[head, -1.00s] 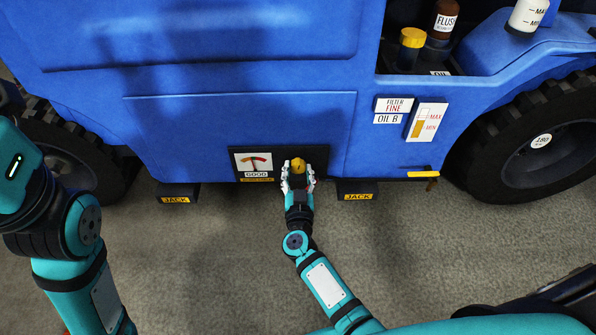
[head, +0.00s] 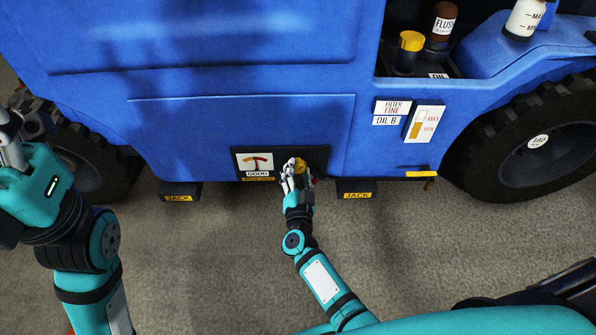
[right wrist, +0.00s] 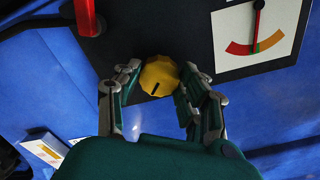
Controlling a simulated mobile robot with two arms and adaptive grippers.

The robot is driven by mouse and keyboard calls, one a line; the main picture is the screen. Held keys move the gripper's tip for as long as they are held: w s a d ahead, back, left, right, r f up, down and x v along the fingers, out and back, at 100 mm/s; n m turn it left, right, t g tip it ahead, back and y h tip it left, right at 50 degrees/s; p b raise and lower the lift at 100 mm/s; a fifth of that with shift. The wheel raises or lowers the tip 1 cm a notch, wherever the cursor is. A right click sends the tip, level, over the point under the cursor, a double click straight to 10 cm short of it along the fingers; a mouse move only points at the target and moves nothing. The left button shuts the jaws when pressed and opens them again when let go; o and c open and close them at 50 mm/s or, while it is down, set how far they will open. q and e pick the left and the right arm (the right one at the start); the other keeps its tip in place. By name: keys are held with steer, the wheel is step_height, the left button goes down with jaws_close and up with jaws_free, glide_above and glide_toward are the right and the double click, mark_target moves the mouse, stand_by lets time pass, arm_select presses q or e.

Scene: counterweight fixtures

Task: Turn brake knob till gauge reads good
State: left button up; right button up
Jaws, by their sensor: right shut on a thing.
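The yellow brake knob (head: 300,164) sits on a black panel (head: 318,156) low on the blue vehicle. My right gripper (head: 298,172) is shut on the knob, with a finger on each side; the right wrist view shows the knob (right wrist: 159,75) with a dark pointer mark. The gauge (head: 256,164) is left of the knob in the head view, with a label reading GOOD below its dial. In the right wrist view the gauge (right wrist: 262,38) appears inverted; its red needle points at or very near the narrow green band. My left gripper (head: 12,140) is at the left edge, partly cut off.
Two black jack blocks stand under the vehicle, one left (head: 179,191) and one right (head: 356,190) of the panel. A red lever (right wrist: 89,18) is close to the gripper in the wrist view. A yellow handle (head: 420,174) and tyres are at the sides. The floor in front is open.

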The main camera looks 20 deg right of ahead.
stand_by(0.3)
steer(key=o, duration=1.2)
steer(key=shift+c, duration=0.2)
